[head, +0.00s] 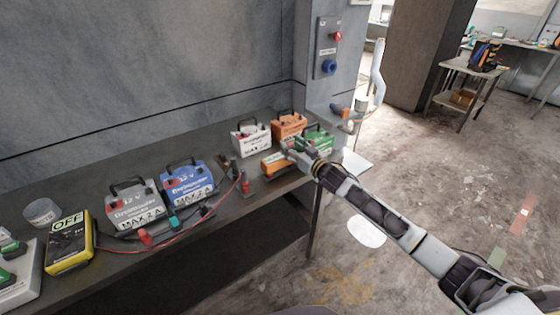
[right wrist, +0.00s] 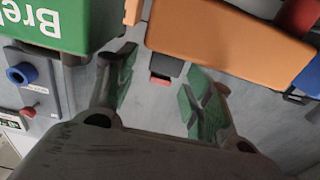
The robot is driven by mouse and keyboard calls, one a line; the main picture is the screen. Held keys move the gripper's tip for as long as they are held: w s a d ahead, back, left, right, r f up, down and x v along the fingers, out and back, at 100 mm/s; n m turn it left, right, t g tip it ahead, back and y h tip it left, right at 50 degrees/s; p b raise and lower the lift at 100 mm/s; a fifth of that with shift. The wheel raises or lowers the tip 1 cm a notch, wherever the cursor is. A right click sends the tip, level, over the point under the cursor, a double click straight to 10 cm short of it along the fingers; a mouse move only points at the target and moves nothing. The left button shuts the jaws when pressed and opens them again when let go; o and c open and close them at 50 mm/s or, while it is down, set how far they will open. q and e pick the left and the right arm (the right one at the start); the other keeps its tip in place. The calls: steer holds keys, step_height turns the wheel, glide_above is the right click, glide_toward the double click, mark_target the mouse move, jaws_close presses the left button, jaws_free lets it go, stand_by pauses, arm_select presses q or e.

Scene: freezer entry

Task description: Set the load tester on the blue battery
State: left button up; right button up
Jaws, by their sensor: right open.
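The blue battery (head: 190,184) stands on the dark bench between the grey battery and a cluster of cables. A low orange box with a dark front (head: 277,165), seemingly the load tester, lies near the bench's front edge. A large orange body (right wrist: 230,40) at the top of the right wrist view seems to be the same box. My right gripper (head: 298,153) is beside it in the head view, partly hiding it. In the wrist view my right gripper (right wrist: 160,95) is open, with a small black and red part showing beyond its fingers. My left gripper is out of view.
A green battery (head: 320,136) stands right beside the right gripper; white (head: 250,139) and orange (head: 290,124) batteries stand behind. The grey battery (head: 135,207) and yellow meter (head: 68,243) are at left. Red and black leads (head: 185,243) lie along the bench front.

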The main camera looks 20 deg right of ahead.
steer(key=shift+w+a, duration=0.2)
steer(key=shift+w, duration=0.3)
steer(key=shift+c, duration=0.4)
jaws_close()
steer(key=shift+r, duration=0.1)
